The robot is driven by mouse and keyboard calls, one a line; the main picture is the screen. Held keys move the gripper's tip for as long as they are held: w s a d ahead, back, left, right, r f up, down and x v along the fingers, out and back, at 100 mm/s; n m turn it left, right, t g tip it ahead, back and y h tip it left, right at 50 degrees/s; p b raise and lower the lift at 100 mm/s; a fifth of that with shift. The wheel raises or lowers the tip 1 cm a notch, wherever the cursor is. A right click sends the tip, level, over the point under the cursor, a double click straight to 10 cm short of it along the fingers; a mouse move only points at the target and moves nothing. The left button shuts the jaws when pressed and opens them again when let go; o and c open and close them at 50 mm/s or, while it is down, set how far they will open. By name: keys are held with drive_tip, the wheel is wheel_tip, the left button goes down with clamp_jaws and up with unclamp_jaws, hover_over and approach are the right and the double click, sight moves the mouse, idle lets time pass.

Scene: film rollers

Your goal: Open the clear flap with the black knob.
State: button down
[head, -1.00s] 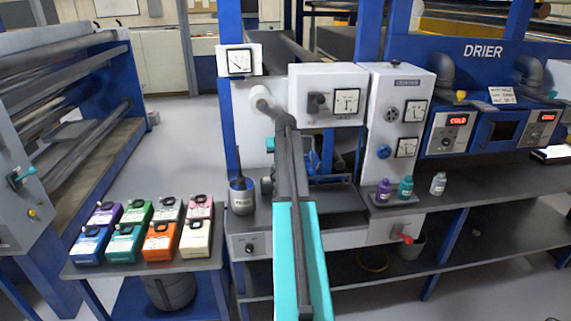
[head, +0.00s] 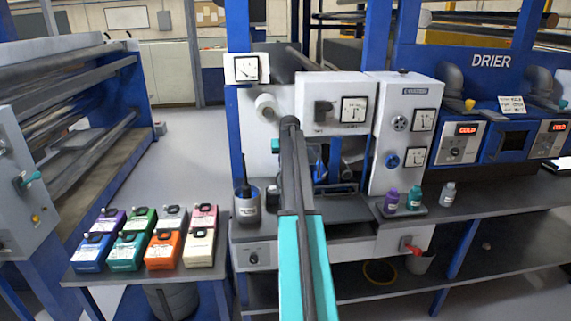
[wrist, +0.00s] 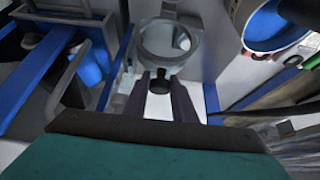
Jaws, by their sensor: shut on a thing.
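In the wrist view my gripper (wrist: 161,85) has its two dark fingers on either side of a small black knob (wrist: 160,80), and it is shut on that knob. A grey ring-shaped part (wrist: 146,46) lies just beyond the fingertips. The clear flap is hard to make out against the pale surfaces, so I cannot tell how far it stands open. In the head view my arm reaches toward the machine under the white dial box (head: 332,97), and it hides the gripper and the knob.
A blue-rimmed container (wrist: 272,25) is close at the upper right of the wrist view. Small bottles (head: 391,200) stand to the right. Several coloured boxes (head: 165,245) cover the left table.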

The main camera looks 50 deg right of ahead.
drive_tip(key=shift+d, duration=0.1)
drive_tip(key=c, duration=1.5)
unclamp_jaws()
drive_tip(key=shift+f, duration=0.1)
drive_tip(key=shift+o, duration=0.2)
drive_tip(key=shift+b+v, duration=0.3)
drive_tip(key=shift+v, duration=0.5)
drive_tip(key=b+v, duration=0.3)
drive_tip(key=v, duration=0.9)
drive_tip(key=shift+s, duration=0.1)
